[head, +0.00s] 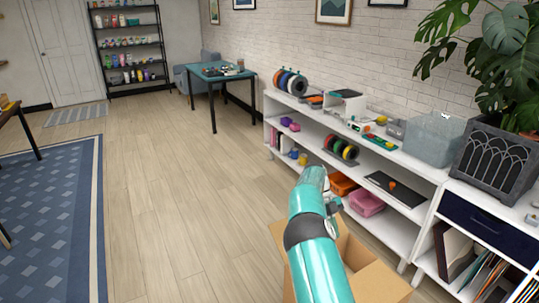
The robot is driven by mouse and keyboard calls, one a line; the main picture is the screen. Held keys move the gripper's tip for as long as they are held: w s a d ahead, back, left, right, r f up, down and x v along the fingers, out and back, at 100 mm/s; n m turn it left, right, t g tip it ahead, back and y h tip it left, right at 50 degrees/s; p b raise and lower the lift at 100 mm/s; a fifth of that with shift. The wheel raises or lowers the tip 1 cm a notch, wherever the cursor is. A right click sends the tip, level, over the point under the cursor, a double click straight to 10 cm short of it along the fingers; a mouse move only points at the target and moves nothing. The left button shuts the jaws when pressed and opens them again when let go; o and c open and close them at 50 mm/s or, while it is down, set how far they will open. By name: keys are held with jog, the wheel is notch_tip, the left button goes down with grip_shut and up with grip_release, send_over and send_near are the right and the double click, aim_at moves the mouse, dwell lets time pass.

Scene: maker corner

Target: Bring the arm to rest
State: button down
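My teal arm rises from the bottom of the head view, with a dark band around it and a grey-green rounded end in front of the white shelf unit. A small grey part shows at its right side. I cannot make out any gripper fingers; my gripper is hidden behind the arm or outside the view. I see nothing held. The arm covers part of an open cardboard box (378,284) on the floor.
The white shelf unit (408,172) along the brick wall holds spools, bins and a clear tub (433,140). A plant in a dark pot (497,160) stands at right. A teal table (214,72) stands farther back. Wooden floor (175,200) is clear left of the arm, beside a blue rug (45,230).

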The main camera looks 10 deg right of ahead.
jog(key=s+a+r+n+t+y, duration=0.1)
jog(key=s+a+r+n+t, duration=0.1)
jog(key=s+r+n, duration=0.45)
jog(key=s+a+r+n+t+y, duration=0.1)
jog(key=s+a+r+n+t, duration=0.2)
jog(key=r, duration=0.6)
jog(key=s+a+r+n+t+y, duration=0.1)
jog(key=s+a+r+n+t, duration=0.1)
jog(key=s+r+n, duration=0.35)
jog(key=s+a+r+n+t, duration=0.1)
jog(key=s+a+n+t, duration=0.2)
jog(key=s+a+n, duration=0.3)
jog(key=s+a+r+n+t, duration=0.1)
jog(key=s+a+n+t, duration=0.2)
jog(key=s+a+n, duration=0.3)
jog(key=s+n, duration=0.5)
jog(key=s, duration=0.2)
jog(key=shift+s+r, duration=0.2)
jog(key=shift+r, duration=0.2)
jog(key=shift+d, duration=0.15)
